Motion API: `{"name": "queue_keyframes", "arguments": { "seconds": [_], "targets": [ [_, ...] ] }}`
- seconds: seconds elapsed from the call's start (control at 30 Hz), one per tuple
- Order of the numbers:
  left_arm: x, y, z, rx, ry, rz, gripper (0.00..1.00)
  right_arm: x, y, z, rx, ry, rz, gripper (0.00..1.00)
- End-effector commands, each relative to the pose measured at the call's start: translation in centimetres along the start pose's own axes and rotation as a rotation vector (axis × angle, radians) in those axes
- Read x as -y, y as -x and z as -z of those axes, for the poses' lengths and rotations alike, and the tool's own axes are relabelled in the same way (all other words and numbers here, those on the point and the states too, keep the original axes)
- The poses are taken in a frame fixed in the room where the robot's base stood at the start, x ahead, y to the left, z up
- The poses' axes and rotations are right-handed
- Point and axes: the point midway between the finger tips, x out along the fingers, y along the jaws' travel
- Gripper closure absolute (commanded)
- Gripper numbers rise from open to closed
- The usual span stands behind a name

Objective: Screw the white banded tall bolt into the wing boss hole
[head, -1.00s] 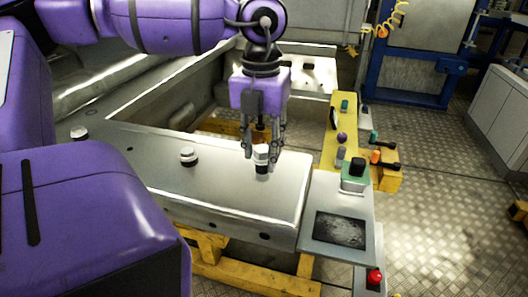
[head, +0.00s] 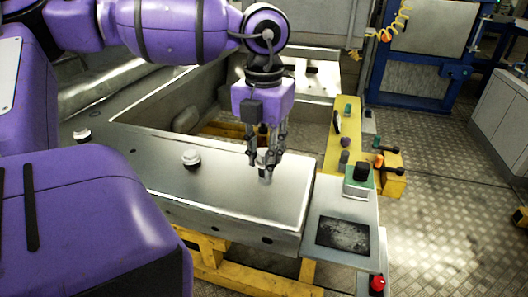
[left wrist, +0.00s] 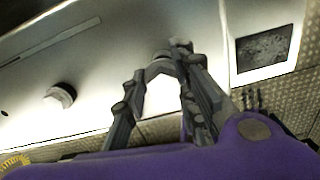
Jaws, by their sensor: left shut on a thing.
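My left gripper (head: 266,160) points down over the front right part of the pale metal wing panel (head: 228,193). The bolt's lower end is at or just above the panel; I cannot tell which. The boss hole is not visible. In the left wrist view, the gripper's two fingers (left wrist: 157,88) sit either side of a pale, glared area. My right gripper is not in view.
A second white-capped bolt (head: 191,159) stands on the panel to the left, and another (head: 82,134) farther left. A console with a green-based black knob (head: 359,178) and a dark screen (head: 343,235) adjoins the panel's right end. A yellow rail (head: 343,135) carries small parts.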

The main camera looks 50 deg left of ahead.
Motion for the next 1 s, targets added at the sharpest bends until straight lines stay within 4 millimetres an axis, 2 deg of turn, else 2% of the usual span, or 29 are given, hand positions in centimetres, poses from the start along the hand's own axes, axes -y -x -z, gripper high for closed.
{"name": "queue_keyframes", "arguments": {
  "seconds": [0.53,0.7,0.9,0.93,1.0],
  "targets": [
    [0.4,-0.1,0.2,0.003,-0.825,0.013,0.89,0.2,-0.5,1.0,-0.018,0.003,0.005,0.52],
    [0.4,-0.2,0.2,0.002,-0.946,0.013,0.89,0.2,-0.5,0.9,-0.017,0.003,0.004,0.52],
    [0.3,-0.2,0.3,0.000,-0.953,0.012,0.88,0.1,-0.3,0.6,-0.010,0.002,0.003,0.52],
    [0.3,-0.2,0.3,-0.001,-0.953,0.012,0.73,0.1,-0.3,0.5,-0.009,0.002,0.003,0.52],
    [0.3,-0.2,0.3,-0.002,-0.952,0.012,0.64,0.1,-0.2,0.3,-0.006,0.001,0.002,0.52]
  ]
}}
